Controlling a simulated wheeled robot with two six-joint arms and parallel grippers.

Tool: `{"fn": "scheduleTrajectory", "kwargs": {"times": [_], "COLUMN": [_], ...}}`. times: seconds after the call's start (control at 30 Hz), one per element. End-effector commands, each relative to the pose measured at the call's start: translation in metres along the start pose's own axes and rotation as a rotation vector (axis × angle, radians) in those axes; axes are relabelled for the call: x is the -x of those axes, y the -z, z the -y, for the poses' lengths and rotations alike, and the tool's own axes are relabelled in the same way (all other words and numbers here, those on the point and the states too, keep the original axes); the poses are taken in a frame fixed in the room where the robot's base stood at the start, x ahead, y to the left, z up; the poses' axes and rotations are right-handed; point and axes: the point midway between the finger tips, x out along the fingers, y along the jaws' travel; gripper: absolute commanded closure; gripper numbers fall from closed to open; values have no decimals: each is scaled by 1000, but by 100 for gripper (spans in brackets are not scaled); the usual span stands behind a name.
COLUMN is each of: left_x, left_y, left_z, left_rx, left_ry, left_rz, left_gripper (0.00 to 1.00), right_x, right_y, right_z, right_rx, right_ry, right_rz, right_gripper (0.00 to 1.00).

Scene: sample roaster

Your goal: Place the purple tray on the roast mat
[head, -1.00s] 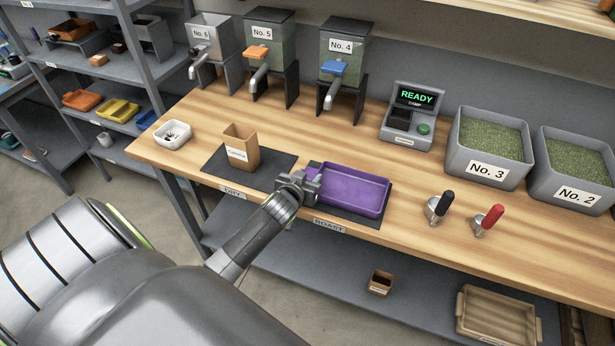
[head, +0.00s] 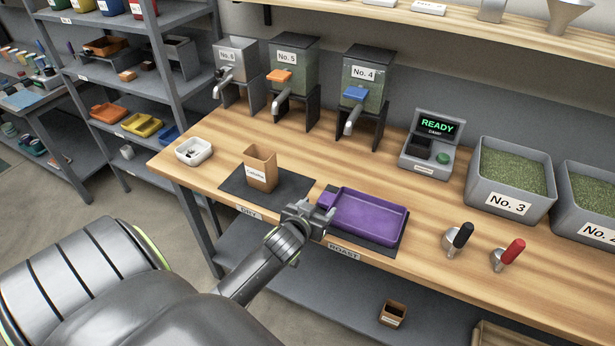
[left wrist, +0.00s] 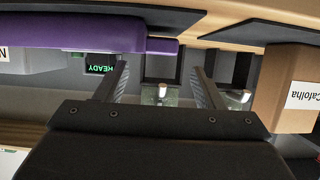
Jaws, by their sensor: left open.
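The purple tray (head: 368,213) lies flat on the dark roast mat (head: 388,240), with a rim of mat showing around its front and right. My left gripper (head: 326,214) is open and empty at the tray's left front end, close to its left tab. In the upside-down left wrist view, the two fingers (left wrist: 160,88) stand apart with nothing between them, and the purple tray (left wrist: 80,35) shows beside them at upper left. Whether a finger touches the tray I cannot tell. My right gripper is not in view.
A tan carton (head: 260,170) stands on the dark mat to the left. A white dish (head: 194,151), the READY scale (head: 430,145), the No. 3 bin (head: 508,182) and two handled scoops (head: 458,238) are also on the bench. Bare wood lies behind the tray.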

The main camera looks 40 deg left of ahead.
Motion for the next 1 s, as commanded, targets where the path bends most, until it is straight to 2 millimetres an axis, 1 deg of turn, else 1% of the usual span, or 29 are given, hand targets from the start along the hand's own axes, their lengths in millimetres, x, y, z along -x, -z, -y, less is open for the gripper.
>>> {"fn": "scheduleTrajectory", "kwargs": {"times": [0.03,0.2,0.4,0.57,0.8,0.87,0.9,0.97,1.0], "left_x": [10,37,59,66,66,64,61,55,51], "left_y": [-1,-1,0,0,-1,-7,-15,-34,-52], "left_z": [0,0,0,0,0,1,2,4,6], "left_rx": [1,1,0,0,0,-3,-7,-17,-26], "left_ry": [0,1,1,0,1,2,4,8,10], "left_rz": [0,1,0,0,2,14,30,66,98], "left_gripper": [38,38,38,38,38,38,38,38,38], "right_x": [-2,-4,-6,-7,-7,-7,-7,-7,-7], "right_y": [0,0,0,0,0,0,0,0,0], "right_z": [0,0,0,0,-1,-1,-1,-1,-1], "right_rx": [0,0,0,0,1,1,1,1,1], "right_ry": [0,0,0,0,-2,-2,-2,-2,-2], "right_rz": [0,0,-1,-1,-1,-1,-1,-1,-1], "right_gripper": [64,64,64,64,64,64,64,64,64]}}
